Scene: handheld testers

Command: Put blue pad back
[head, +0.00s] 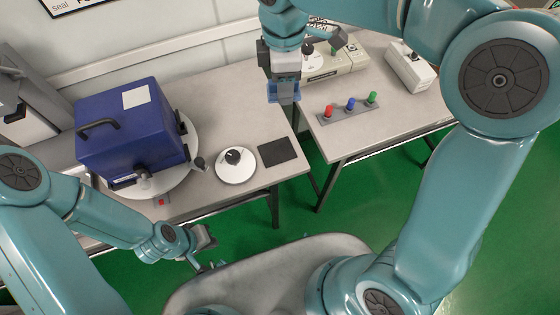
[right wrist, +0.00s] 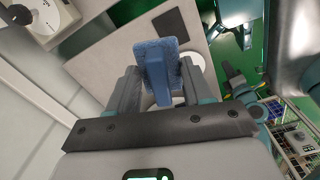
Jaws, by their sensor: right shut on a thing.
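The blue pad (right wrist: 160,62) is upright between the fingers of my right gripper (right wrist: 162,92) in the right wrist view. In the head view my right gripper (head: 284,88) is shut on the blue pad (head: 284,97), which hangs above the right end of the left table. A flat dark square (head: 277,151) lies bare on that table, nearer the front edge; it also shows behind the pad in the right wrist view (right wrist: 172,26). My left gripper (head: 205,253) is low in front of the table, its fingers apart and empty.
A round white device (head: 235,165) with a black knob stands left of the dark square. A blue case (head: 130,125) sits on a round base. The right table bears a strip (head: 350,113) with red, blue and green pegs, a beige instrument (head: 340,63) and a white box (head: 408,67).

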